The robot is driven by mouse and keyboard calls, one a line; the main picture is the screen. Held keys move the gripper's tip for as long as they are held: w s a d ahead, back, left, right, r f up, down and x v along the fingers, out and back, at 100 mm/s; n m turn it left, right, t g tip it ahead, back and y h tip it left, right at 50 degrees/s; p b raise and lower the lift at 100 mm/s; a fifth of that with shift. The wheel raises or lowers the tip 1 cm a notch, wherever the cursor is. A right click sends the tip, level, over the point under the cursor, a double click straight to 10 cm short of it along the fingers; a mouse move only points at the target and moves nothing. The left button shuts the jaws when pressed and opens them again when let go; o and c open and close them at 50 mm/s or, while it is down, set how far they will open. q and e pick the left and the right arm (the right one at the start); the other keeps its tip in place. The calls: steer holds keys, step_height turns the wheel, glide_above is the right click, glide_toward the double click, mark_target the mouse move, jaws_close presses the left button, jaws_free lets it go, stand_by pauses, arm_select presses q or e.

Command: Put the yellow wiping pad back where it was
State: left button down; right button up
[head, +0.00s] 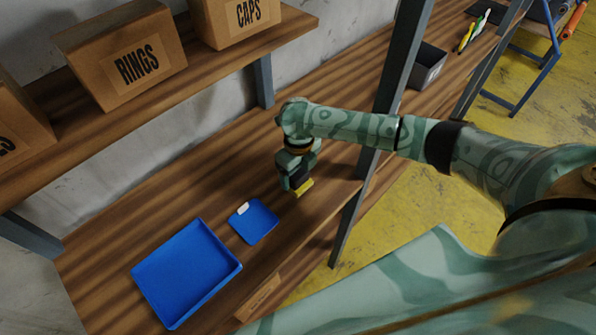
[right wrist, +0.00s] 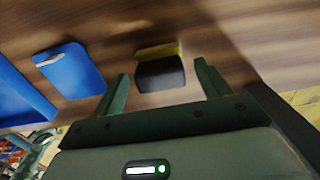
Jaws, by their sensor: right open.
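The yellow wiping pad (head: 304,187) is at the wooden shelf's front part, right of the small blue tray. In the right wrist view its yellow edge (right wrist: 158,49) shows behind a black block-like top (right wrist: 160,73), and it appears to rest on the wood. My right gripper (head: 297,179) is open and points down at the pad. In the right wrist view its two fingers (right wrist: 162,80) are spread on either side of the black top, with a gap on each side. The gripper hides part of the pad in the head view. My left gripper is not in view.
A dark shelf post (head: 350,220) stands close on the right. Boxes marked RINGS (head: 138,62) and CAPS (head: 248,14) sit on the upper shelf.

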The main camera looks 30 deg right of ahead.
mark_target(299, 173)
step_height(299, 173, up, 11)
steer(key=p, duration=0.2)
steer(key=shift+p, duration=0.3)
steer(key=shift+s, duration=0.1)
stand_by(1.2)
